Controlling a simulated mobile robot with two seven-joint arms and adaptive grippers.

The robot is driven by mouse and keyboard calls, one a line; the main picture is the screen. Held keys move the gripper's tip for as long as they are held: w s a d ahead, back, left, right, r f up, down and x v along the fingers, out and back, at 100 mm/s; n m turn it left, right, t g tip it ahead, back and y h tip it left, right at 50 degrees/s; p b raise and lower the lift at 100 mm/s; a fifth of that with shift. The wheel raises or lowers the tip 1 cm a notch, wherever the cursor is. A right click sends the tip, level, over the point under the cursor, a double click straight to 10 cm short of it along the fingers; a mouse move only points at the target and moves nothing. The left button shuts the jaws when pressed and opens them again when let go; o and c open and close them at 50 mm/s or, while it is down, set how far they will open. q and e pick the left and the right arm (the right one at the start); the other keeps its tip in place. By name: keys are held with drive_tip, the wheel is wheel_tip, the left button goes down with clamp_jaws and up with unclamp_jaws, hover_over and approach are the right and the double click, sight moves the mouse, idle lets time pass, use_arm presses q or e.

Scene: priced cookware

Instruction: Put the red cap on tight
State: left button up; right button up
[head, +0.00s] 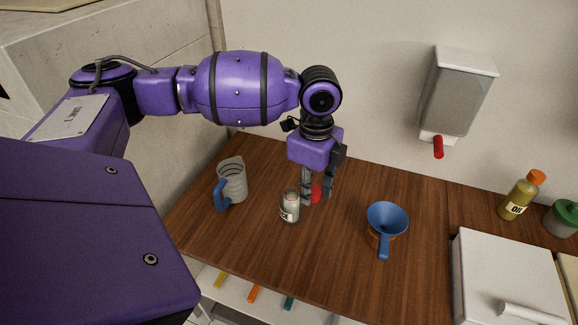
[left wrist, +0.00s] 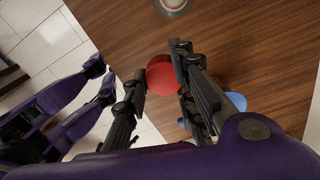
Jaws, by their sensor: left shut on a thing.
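The red cap (head: 316,193) is between the fingers of my left gripper (head: 318,192), which is shut on it. In the left wrist view the cap (left wrist: 161,76) shows as a round red top between my left fingertips (left wrist: 157,68). A small clear jar with a white label (head: 290,208) stands upright on the table, just left of the gripper and apart from the cap. Its round top (left wrist: 173,5) shows at the upper edge of the left wrist view. I cannot tell how far the cap is above the table.
A jug with a blue handle (head: 232,180) stands left of the jar. A blue funnel (head: 387,216) is to the right. A white box (head: 508,275), an oil bottle (head: 517,199) and a green-lidded jar (head: 562,219) are farther right. A dispenser (head: 455,92) hangs on the wall.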

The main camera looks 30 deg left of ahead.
use_arm(q)
drive_tip(key=w+a+m+p, duration=0.1)
drive_tip(key=w+a+m, duration=0.2)
drive_tip(key=a+m, duration=0.5)
drive_tip(key=m, duration=0.7)
drive_tip(key=shift+w+a+f, duration=0.15)
drive_tip(key=shift+w+f, duration=0.15)
drive_tip(key=shift+f, duration=0.1)
drive_tip(key=shift+f, duration=1.1)
wheel_tip(320, 180, down, 2)
drive_tip(key=shift+f, duration=0.2)
